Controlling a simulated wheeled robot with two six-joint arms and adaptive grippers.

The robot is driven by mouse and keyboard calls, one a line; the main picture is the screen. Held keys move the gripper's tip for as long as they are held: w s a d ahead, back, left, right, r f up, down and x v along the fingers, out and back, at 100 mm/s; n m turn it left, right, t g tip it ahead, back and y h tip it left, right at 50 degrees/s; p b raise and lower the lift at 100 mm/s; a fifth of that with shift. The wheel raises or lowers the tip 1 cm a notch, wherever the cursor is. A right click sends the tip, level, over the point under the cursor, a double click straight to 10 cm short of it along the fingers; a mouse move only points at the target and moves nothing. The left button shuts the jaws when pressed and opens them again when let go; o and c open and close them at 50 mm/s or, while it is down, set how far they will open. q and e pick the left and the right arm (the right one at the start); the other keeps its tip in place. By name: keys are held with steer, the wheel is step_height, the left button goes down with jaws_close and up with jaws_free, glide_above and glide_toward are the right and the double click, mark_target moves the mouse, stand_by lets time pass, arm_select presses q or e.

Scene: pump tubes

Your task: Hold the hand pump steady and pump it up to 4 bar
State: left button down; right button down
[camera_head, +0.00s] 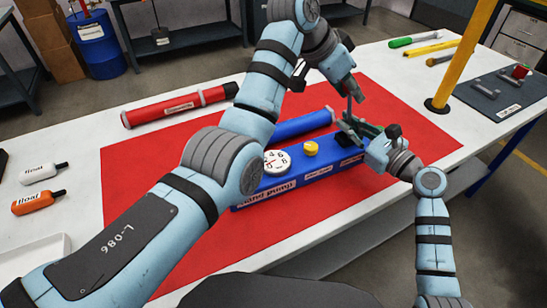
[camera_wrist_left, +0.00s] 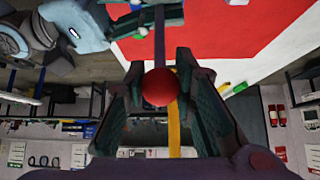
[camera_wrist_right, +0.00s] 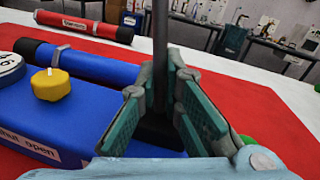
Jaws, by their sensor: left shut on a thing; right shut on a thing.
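The blue hand pump (camera_head: 325,182) stands on the red mat, with a white gauge (camera_head: 277,161) and a yellow knob (camera_head: 311,148) on top. The gauge reading is too small to tell. A dark upright lever (camera_wrist_right: 160,30) rises at the pump's right end. My left gripper (camera_head: 349,86) is shut on the lever's top; the left wrist view shows its red ball (camera_wrist_left: 159,87) between the fingers. My right gripper (camera_head: 350,130) is low at the pump's right end, shut around the lever's lower part near its black base; the fingers partly hide the grip.
A blue tube (camera_head: 300,125) lies behind the pump and a red tube (camera_head: 180,105) at the mat's back left. White and orange bottles (camera_head: 38,203) lie at the left. A yellow post (camera_head: 465,55) stands at the right. The front of the red mat (camera_head: 200,262) is clear.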

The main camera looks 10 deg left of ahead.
arm_select(q)
steer(key=shift+f, duration=0.25)
steer(key=shift+w+d+r, duration=0.15)
steer(key=shift+w+d, duration=0.4)
steer(key=shift+d, duration=0.35)
steer(key=shift+r, duration=0.1)
steer(key=shift+r, duration=0.3)
arm_select(e)
steer(key=shift+f, duration=0.15)
arm_select(q)
steer(key=shift+a+f, duration=0.2)
steer(key=shift+f, duration=0.05)
arm_select(e)
steer(key=shift+a, duration=0.1)
arm_select(q)
steer(key=shift+r, duration=0.1)
stand_by(0.4)
steer(key=c, duration=1)
jaws_free()
steer(key=shift+c, duration=0.2)
steer(key=shift+s+r, duration=0.1)
